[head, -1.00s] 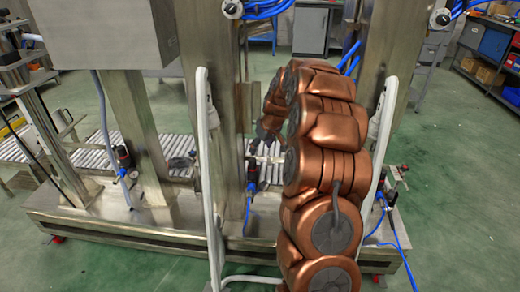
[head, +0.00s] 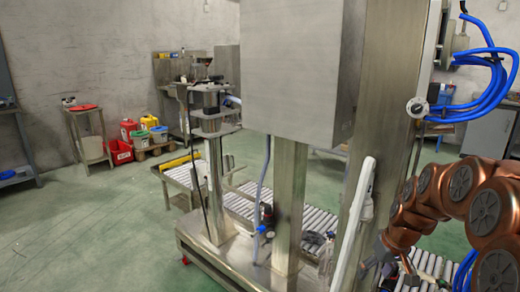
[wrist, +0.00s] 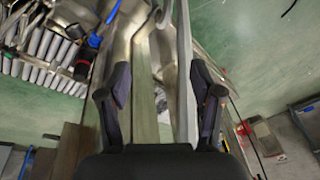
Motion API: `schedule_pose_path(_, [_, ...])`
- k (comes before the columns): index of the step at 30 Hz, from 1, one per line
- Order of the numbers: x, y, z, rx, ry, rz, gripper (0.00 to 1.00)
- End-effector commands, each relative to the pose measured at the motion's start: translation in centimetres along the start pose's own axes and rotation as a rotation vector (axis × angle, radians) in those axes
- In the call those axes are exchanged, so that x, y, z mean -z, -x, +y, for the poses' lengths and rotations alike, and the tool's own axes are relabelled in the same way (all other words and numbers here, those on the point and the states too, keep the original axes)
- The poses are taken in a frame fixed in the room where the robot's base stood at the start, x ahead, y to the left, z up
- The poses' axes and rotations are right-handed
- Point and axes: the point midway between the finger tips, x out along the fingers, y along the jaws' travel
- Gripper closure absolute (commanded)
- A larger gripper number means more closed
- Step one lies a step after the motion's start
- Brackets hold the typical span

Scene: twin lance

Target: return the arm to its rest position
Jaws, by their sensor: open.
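Nothing is between the fingertips; steel posts and a pale rail show behind the gap. In the head view the gripper end is small and partly hidden, near the roller conveyor.
A steel machine with a large box (head: 292,70) and upright posts stands close to my arm. A roller conveyor (head: 240,207) runs through its base. Blue hoses (head: 485,85) hang at the right. Green floor (head: 90,235) is open at the left.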

Motion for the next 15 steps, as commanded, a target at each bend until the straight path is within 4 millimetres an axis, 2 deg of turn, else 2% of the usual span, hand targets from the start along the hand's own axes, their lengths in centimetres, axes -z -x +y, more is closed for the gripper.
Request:
schedule_pose_path(1, [-1.1,0.6,-1.7,0.004,0.005,-0.019,0.35])
schedule_pose_path(6, [-5.6,1.9,-6.4,0.011,0.001,-0.098,0.35])
schedule_pose_path(11, [-10.5,3.1,-10.0,0.006,-0.013,-0.175,0.35])
schedule_pose_path(15, [-15.1,4.0,-12.4,-0.01,-0.029,-0.244,0.35])
